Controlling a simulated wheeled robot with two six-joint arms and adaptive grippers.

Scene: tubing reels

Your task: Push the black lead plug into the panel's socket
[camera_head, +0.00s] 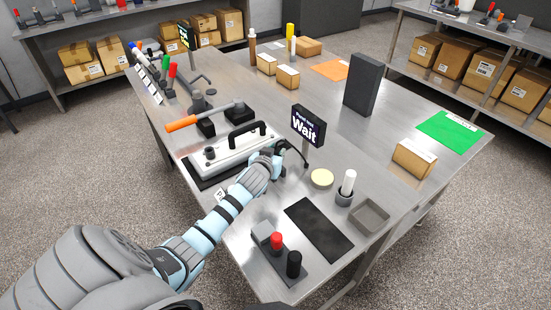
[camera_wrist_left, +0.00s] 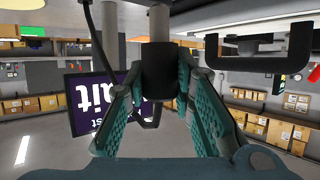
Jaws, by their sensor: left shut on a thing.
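A thin dark lead (camera_head: 296,149) arches near the gripper. The socket cannot be made out. My right gripper is not in view.
A sign reading "Wait" (camera_head: 308,126) stands close to the gripper. An orange-handled tool (camera_head: 183,123) lies behind the unit. A black mat (camera_head: 319,229), white cylinder in a cup (camera_head: 347,187), grey tray (camera_head: 370,215) and red-button stand (camera_head: 276,241) are nearer.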

